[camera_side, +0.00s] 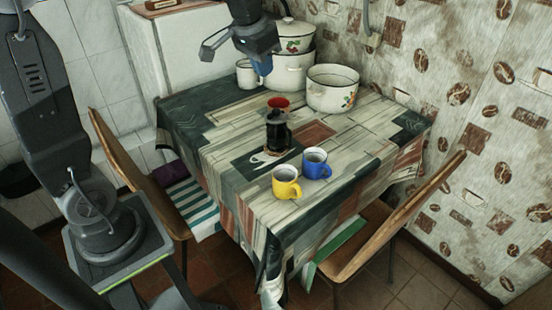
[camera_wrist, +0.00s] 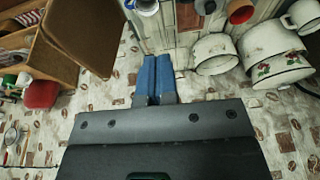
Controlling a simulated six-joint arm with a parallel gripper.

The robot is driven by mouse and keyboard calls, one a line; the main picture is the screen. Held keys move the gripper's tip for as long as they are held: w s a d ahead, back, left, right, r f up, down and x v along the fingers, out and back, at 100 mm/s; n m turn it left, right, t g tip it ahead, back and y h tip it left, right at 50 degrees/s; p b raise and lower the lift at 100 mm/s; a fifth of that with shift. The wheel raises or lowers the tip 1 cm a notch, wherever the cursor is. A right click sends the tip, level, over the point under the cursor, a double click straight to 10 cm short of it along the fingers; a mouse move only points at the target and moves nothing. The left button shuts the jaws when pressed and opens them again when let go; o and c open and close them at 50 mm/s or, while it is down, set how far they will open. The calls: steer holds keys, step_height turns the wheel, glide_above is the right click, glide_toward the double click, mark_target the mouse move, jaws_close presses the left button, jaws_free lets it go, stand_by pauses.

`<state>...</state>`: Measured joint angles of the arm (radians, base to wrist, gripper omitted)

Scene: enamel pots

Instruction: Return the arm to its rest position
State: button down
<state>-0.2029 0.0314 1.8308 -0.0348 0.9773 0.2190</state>
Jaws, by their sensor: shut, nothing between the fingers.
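My gripper (camera_side: 263,70) is above the back part of the table, in front of the white mug and the stacked pots in the side view. Its blue fingers point downward there. In the wrist view its two blue fingers (camera_wrist: 156,76) lie side by side, shut, with nothing held between them. My arm's upper links run out of the top of the side view, so its full pose is hidden.
On the cloth-covered table (camera_side: 222,152) stand a white pot (camera_side: 332,92), stacked pots (camera_side: 292,72), a white mug (camera_side: 246,75), a red bowl or cup (camera_side: 279,102), a black press (camera_side: 277,135), a blue mug (camera_side: 316,165) and a yellow mug (camera_side: 286,184). Chairs flank the table.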

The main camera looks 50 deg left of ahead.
steer(key=s+d+f+t, duration=0.1)
steer(key=s+d, duration=0.3)
steer(key=s, duration=0.6)
steer(key=s+d+f+t, duration=0.1)
steer(key=s+d, duration=0.2)
steer(key=s, duration=0.7)
steer(key=shift+s+d, duration=0.2)
steer(key=shift+d, duration=0.2)
steer(key=c, duration=1.8)
jaws_free()
